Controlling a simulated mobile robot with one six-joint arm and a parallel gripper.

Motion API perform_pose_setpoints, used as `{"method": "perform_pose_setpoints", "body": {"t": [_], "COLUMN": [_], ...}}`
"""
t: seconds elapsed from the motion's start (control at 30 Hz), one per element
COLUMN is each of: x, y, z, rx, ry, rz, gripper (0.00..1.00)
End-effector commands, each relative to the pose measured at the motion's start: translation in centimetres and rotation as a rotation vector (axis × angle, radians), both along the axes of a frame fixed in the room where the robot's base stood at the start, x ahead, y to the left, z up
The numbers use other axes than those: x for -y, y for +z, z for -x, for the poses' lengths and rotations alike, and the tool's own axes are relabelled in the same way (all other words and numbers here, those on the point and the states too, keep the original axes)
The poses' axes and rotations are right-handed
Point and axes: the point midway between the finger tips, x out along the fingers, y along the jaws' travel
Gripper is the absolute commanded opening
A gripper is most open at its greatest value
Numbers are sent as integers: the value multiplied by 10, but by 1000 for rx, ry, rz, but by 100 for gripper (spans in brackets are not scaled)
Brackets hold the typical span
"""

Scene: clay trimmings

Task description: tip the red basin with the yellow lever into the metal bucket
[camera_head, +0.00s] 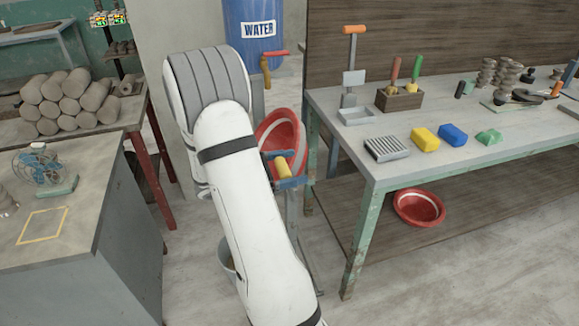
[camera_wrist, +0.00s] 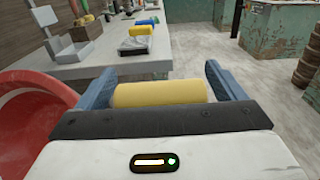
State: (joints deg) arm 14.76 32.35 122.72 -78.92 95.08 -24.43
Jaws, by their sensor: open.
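The red basin (camera_head: 291,128) with a pale ring inside hangs steeply tilted on a stand, partly hidden by my arm. Its side also shows at the left of the wrist view (camera_wrist: 30,115). The yellow lever (camera_head: 283,167) is a thick cylinder, lying crosswise between my fingers in the wrist view (camera_wrist: 160,93). My gripper (camera_head: 284,169) is open, its blue fingers apart on either side of the lever's ends. The metal bucket (camera_head: 227,254) stands on the floor below, mostly hidden behind my arm; its contents are hard to make out.
A workbench (camera_head: 330,95) with tools and coloured blocks stands close on the right. A second red basin (camera_head: 418,207) lies on its lower shelf. A blue water barrel (camera_head: 252,30) stands behind. A table with a small fan (camera_head: 42,167) is at left.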

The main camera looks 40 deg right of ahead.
Motion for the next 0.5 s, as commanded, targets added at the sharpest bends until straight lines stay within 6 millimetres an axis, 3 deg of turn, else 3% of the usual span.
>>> {"method": "perform_pose_setpoints", "body": {"t": [0.1, 0.5], "x": [0, -1], "y": [0, 0], "z": [0, 1], "rx": [0, -3], "ry": [0, -3], "rz": [0, -1], "gripper": [90, 57]}}
